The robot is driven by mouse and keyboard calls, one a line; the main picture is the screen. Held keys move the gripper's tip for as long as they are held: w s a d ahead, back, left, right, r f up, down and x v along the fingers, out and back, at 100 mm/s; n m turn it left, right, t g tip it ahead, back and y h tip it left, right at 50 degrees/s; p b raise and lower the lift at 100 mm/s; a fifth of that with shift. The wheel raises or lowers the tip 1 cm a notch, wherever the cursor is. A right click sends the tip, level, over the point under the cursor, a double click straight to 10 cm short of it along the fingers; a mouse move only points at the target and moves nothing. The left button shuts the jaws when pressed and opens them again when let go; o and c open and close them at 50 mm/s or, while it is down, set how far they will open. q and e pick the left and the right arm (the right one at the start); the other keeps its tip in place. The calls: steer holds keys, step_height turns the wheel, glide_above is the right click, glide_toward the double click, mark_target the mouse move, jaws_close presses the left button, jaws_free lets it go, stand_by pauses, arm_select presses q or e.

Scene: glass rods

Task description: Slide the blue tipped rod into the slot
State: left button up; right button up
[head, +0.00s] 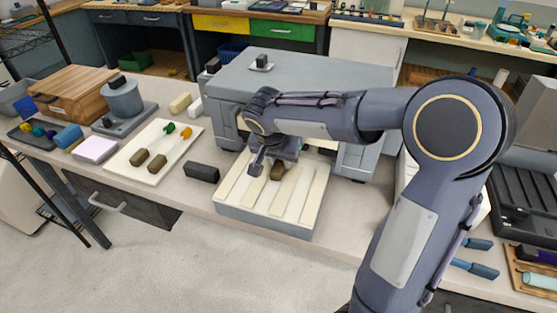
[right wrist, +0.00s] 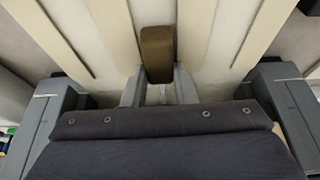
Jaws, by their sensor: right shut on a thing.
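The slotted tray (head: 262,222) is a pale block with long raised strips and grooves, on the bench in front of a grey machine. My right gripper (head: 270,166) is low over the tray's back part. It is shut on the brown handle (head: 278,172) of a rod. In the right wrist view the handle (right wrist: 157,52) stands out between the fingertips (right wrist: 159,92), lined up between two pale strips (right wrist: 195,32). The rod's tip is hidden, so no blue shows on it. I cannot tell how deep the rod sits. My left gripper is out of view.
A white tray (head: 140,178) at left holds two brown-handled rods with green and orange tips. A black block (head: 201,172) lies between the trays. The grey machine (head: 310,82) stands close behind the slotted tray.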

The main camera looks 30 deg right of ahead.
steer(key=shift+w+d+r, duration=0.2)
steer(key=shift+d, duration=0.2)
steer(key=o, duration=1.1)
steer(key=shift+r, duration=0.1)
steer(key=v, duration=0.7)
steer(key=shift+s+a+r, duration=0.15)
steer(key=shift+s+a, duration=0.15)
steer(key=shift+a, duration=0.2)
